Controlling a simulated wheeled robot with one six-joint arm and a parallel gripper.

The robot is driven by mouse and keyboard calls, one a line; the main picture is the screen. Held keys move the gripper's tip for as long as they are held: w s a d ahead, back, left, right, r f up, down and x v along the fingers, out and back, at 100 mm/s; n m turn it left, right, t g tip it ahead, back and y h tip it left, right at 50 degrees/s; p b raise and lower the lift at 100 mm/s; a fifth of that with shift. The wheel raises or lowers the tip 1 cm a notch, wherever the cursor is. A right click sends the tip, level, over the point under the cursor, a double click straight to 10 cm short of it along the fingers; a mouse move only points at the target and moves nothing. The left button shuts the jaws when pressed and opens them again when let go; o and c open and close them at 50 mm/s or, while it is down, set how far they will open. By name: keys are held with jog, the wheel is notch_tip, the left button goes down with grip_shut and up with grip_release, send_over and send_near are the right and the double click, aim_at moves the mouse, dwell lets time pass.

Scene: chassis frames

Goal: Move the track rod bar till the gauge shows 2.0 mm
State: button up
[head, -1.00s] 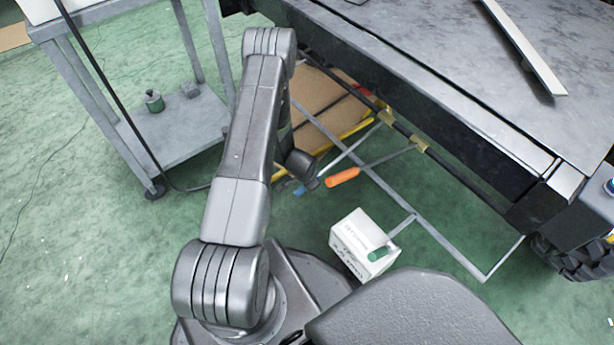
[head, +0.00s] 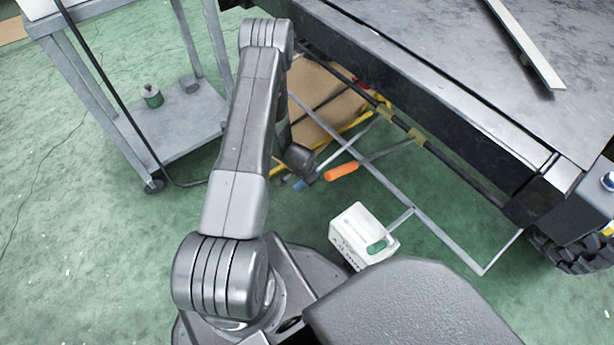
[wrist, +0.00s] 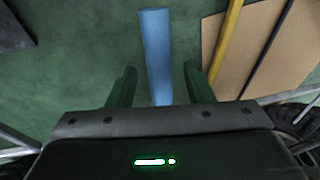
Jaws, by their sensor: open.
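Two grey bars hang from brass-coloured clamps on a dark rod under the vehicle's edge. One bar ends in a blue handle (head: 301,184), the other in an orange handle (head: 342,172). I cannot tell by label which is the track rod bar. In the wrist view the blue handle (wrist: 156,50) lies between the two fingers of my gripper (wrist: 160,72), which are open with gaps on both sides. In the head view my arm mostly hides the gripper. A white box (head: 352,230) with a green window, possibly the gauge, stands below the handles; its reading is too small to read.
The dark vehicle bed (head: 450,75) fills the upper right, with a wheel (head: 572,250) at its corner. A grey cart (head: 170,135) stands at left. A thin grey floor frame (head: 440,235) and a brown board (head: 320,105) lie beneath the bed. Green floor is clear at left.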

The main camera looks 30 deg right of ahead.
jog(key=p+v, duration=0.2)
jog(key=v, duration=1)
jog(key=shift+r+p, duration=0.3)
jog(key=shift+p, duration=0.05)
jog(key=b+x, duration=0.3)
jog(key=x, duration=1.1)
jog(key=shift+s+a, duration=0.1)
jog(key=shift+r, duration=0.25)
